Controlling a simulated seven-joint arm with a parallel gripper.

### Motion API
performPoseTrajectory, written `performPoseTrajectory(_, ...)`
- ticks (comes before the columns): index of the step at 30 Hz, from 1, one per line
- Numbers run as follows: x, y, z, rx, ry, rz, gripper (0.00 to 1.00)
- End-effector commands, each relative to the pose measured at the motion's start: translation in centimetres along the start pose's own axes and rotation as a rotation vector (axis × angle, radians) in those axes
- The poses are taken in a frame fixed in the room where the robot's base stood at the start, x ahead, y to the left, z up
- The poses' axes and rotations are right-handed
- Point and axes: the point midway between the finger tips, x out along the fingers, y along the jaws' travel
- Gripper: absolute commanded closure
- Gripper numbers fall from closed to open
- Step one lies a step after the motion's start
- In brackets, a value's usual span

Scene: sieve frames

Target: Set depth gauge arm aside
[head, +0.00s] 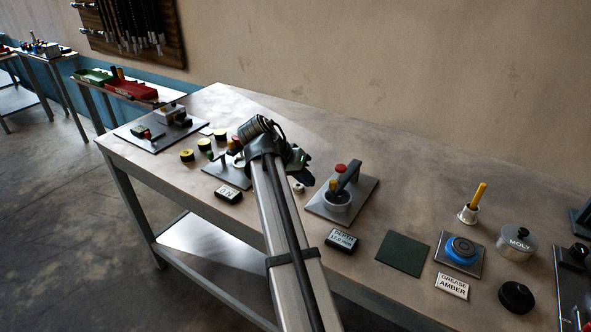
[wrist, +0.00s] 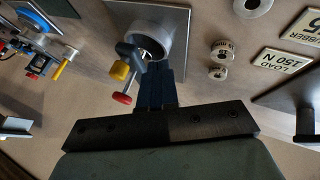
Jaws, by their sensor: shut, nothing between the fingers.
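The fixture that looks like the depth gauge stands on a grey square plate (head: 365,203) in the middle of the bench. It has a round light cup (head: 337,204), a dark slanted arm (head: 350,175), a red knob (head: 340,168) and a yellow piece (head: 333,187). My gripper (head: 303,166) is shut and empty, left of the fixture in the head view. Its fingers (wrist: 160,72) point toward the cup; whether they touch anything cannot be told.
Right of the fixture lie a dark green mat (head: 403,253), a blue-ringed dish (head: 462,250), a MOLY tin (head: 517,243) and a white holder with a yellow stick (head: 470,211). Yellow-topped weights (head: 187,155) and another plate (head: 157,130) stand left. The back right has bare bench.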

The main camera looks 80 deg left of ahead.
Motion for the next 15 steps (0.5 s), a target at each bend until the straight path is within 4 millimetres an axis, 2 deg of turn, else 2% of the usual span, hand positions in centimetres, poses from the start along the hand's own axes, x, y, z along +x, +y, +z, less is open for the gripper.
performPoseTrajectory(1,0.3,1.0,0.1,0.003,0.000,0.001,1.00)
performPoseTrajectory(6,1.1,2.5,0.1,0.002,0.001,0.001,1.00)
performPoseTrajectory(15,1.4,3.2,0.0,0.001,0.001,0.000,1.00)
